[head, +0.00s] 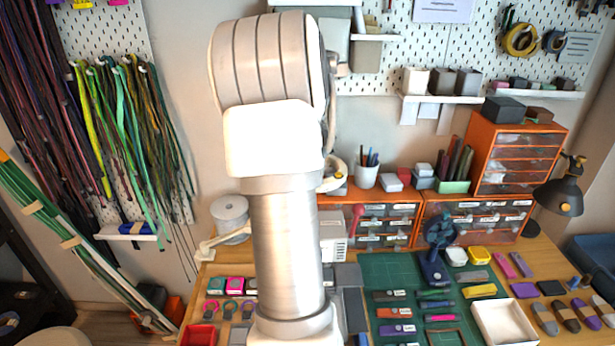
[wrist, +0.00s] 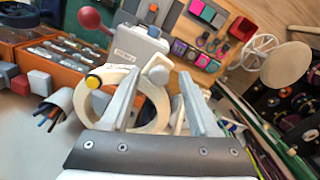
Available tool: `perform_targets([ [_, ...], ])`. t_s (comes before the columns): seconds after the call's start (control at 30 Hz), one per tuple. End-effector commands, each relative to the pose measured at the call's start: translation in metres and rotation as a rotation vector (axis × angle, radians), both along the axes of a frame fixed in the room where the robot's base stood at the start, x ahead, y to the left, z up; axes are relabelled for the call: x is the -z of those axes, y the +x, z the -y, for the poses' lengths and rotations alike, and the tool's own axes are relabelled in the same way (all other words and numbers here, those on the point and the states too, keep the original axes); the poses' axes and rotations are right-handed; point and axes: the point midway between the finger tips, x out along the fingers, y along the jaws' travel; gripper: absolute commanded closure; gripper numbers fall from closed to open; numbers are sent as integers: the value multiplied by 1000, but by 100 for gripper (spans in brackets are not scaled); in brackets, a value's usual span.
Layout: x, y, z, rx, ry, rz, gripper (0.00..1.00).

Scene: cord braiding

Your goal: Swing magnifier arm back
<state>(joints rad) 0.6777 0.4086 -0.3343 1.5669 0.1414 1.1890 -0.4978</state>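The magnifier shows in the wrist view as a cream ring (wrist: 155,118) with a yellow knob (wrist: 93,82) on its left side and a pale rounded joint at its upper right. In the head view only a bit of the cream ring (head: 338,172) shows, to the right of my arm; the rest is hidden behind it. My gripper (wrist: 158,88) is open, its two grey fingers well apart. The left finger crosses in front of the ring, and the ring's right side lies between the fingers. I cannot tell whether a finger touches it.
Orange drawer units (head: 377,222) stand at the back of the bench, with a pen cup (head: 366,176) on top. A white machine with a red-knobbed lever (wrist: 90,18) is beyond the ring. A green mat (head: 380,268) with tools lies in front. Cords hang at left.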

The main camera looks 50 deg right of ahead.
Motion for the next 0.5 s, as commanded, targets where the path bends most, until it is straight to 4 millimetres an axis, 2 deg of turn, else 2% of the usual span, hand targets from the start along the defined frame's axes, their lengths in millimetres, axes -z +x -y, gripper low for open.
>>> perform_targets([
  [0.17,-2,0,0,0,0,0,38],
  [0.27,-10,0,0,0,-1,1,38],
  [0.37,-26,0,1,0,-4,2,38],
  [0.5,-59,0,1,-1,-5,2,38],
])
